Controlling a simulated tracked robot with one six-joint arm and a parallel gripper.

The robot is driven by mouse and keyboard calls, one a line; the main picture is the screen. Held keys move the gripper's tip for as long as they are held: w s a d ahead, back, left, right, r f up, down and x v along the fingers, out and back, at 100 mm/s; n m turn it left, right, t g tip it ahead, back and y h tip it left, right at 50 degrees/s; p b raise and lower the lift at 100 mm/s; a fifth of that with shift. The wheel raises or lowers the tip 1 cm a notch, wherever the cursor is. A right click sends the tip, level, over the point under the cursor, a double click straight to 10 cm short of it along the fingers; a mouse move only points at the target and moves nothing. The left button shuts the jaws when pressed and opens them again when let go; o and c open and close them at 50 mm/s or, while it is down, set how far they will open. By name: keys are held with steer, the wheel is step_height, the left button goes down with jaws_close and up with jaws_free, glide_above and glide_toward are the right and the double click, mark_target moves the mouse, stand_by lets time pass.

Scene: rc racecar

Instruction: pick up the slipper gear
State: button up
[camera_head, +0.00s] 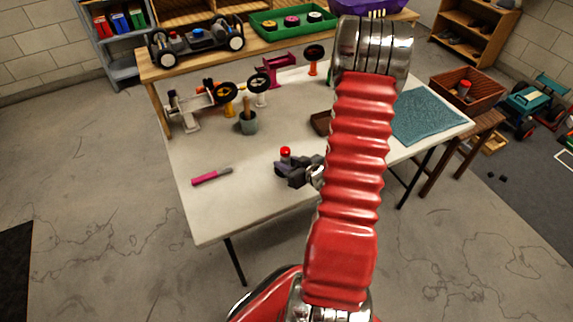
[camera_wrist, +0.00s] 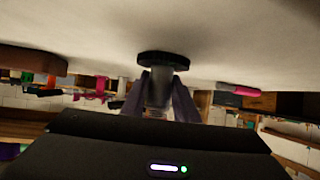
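My gripper (camera_head: 313,174) is low over the front middle of the white table, partly hidden by my red arm. In the wrist view, which looks upside down, a black disc (camera_wrist: 163,59), probably the slipper gear, lies at the table surface with a grey stem. My gripper's two dark fingers (camera_wrist: 161,95) stand on either side of that stem, very close to it. I cannot tell whether they press on it. In the head view the gear cannot be made out. A small red-topped thing (camera_head: 285,152) shows at the gripper.
A teal mat (camera_head: 425,115) covers the right side. Stands with wheels fill the back left.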

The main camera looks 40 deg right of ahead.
mark_target(286, 150)
steer(key=c, duration=0.6)
steer(key=shift+r, duration=0.1)
steer(key=shift+r, duration=4.95)
